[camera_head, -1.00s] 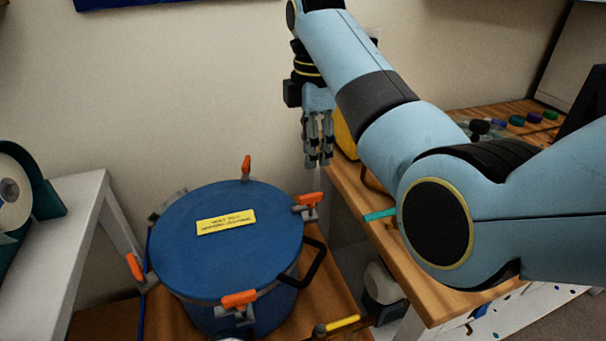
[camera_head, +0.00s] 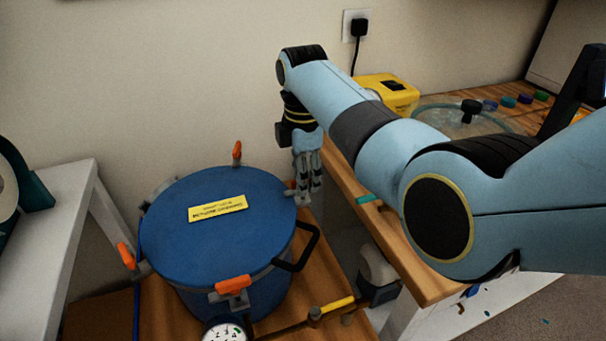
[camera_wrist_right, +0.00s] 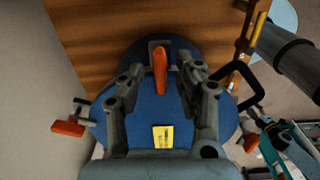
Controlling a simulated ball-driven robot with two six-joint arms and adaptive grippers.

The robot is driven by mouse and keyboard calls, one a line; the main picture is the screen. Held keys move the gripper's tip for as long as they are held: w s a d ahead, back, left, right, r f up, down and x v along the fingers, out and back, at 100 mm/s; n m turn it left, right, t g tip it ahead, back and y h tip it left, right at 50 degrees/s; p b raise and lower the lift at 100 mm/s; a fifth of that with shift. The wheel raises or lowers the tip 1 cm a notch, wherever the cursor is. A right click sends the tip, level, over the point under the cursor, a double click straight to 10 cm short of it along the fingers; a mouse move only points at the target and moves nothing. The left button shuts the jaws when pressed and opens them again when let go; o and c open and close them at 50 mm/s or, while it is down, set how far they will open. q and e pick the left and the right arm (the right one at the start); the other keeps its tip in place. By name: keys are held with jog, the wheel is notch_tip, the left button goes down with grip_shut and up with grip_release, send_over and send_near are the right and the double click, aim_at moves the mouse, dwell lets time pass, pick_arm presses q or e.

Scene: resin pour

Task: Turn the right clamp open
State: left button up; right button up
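The blue pot (camera_head: 215,240) has a round lid with a yellow label (camera_head: 217,208) and orange-handled clamps around its rim. The right clamp's orange handle (camera_wrist_right: 160,72) shows in the right wrist view, lying between the fingers. In the head view this clamp is mostly hidden behind my right gripper (camera_head: 308,190). My right gripper points down at the lid's right edge. In the right wrist view its two fingers (camera_wrist_right: 162,75) are apart, one on each side of the handle, with a gap visible on both sides. My left gripper is not in view.
Other clamps sit at the back (camera_head: 237,152), left (camera_head: 126,256) and front (camera_head: 233,284) of the lid. A black side handle (camera_head: 305,250) sticks out on the right. A gauge (camera_head: 225,332) stands in front. A wooden bench (camera_head: 420,275) lies to the right.

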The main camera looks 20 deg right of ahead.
jog(key=shift+c, duration=1.1)
grip_shut()
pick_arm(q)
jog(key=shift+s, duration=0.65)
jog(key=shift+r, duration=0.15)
pick_arm(e)
jog(key=shift+r, duration=0.1)
jog(key=m+p, duration=0.3)
jog(key=shift+r, duration=0.15)
jog(key=m+p, duration=0.2)
jog(key=m, duration=0.2)
jog(key=m+p, duration=0.2)
jog(key=m, duration=0.3)
pick_arm(q)
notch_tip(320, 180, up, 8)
jog(key=p, duration=0.1)
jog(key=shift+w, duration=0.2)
pick_arm(e)
jog(key=m, duration=0.5)
jog(key=shift+f+m, duration=0.2)
jog(key=shift+m, duration=0.2)
